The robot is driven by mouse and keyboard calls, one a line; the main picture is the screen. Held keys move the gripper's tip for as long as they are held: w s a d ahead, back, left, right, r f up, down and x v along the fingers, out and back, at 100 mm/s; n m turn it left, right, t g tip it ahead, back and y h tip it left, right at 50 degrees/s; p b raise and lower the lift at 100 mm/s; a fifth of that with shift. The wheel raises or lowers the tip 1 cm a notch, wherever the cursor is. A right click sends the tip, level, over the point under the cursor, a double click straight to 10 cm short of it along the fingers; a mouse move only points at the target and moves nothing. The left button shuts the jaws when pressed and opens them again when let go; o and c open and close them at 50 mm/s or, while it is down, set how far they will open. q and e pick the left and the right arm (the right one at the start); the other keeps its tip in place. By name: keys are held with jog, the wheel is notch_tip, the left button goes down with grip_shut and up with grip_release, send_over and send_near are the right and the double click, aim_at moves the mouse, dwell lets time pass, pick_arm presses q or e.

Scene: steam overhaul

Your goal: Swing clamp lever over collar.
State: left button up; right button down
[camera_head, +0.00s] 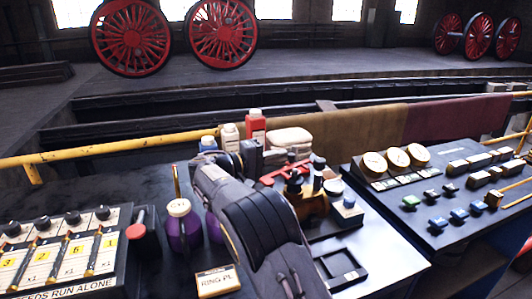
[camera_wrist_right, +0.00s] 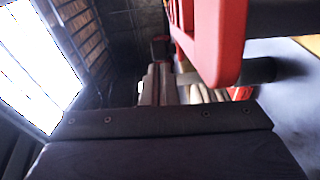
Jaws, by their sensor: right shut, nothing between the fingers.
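A red clamp lever (camera_head: 283,172) shows in the head view on a small brass and dark fixture (camera_head: 314,207) at the middle of the bench. I cannot pick out the collar clearly, because my right arm covers part of the fixture. My right gripper (camera_head: 247,157) is shut and empty, at the far end of the arm, just left of the red lever. In the right wrist view a red part (camera_wrist_right: 217,45), likely the lever, looms large and close at upper right. I cannot tell whether the gripper touches it. My left gripper is not in view.
Purple bottles (camera_head: 183,225) stand left of my right arm. A gauge and button console (camera_head: 440,190) is at right, a numbered lever panel (camera_head: 65,250) at left. A black tray (camera_head: 341,268) lies in front.

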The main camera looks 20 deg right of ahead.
jog(key=shift+s+d+m+g+p, duration=0.3)
jog(key=shift+s+d+m+g, duration=0.4)
jog(key=shift+s+d+g, duration=0.4)
jog(key=shift+w+a, duration=0.1)
jog(key=shift+a, duration=0.1)
